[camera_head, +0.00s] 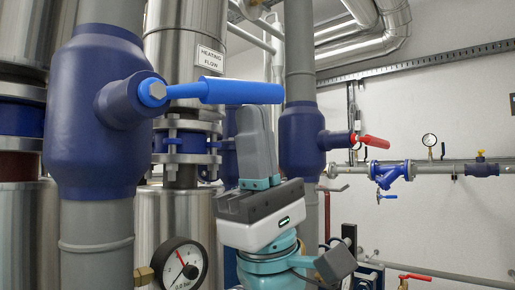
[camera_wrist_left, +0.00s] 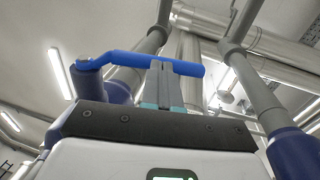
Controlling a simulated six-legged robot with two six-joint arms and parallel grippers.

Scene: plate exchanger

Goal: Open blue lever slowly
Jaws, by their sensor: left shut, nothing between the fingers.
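The blue lever (camera_head: 240,91) sticks out to the right, roughly level, from the hub of a big dark-blue valve (camera_head: 95,120) on a vertical grey pipe. My left gripper (camera_head: 254,112) points up with its fingers shut and empty, its tips at the underside of the lever's outer half. The wrist view shows the lever (camera_wrist_left: 130,58) crossing at the tips of the closed fingers (camera_wrist_left: 162,66). I cannot tell whether the fingertips touch it. My right gripper is not in view.
A second dark-blue valve (camera_head: 300,140) with a red lever (camera_head: 373,141) stands behind to the right. A pressure gauge (camera_head: 182,266) sits low beside the left pipe. Steel tanks (camera_head: 180,60) and flanges stand behind. The white wall at right has thin piping with a gauge (camera_head: 429,140).

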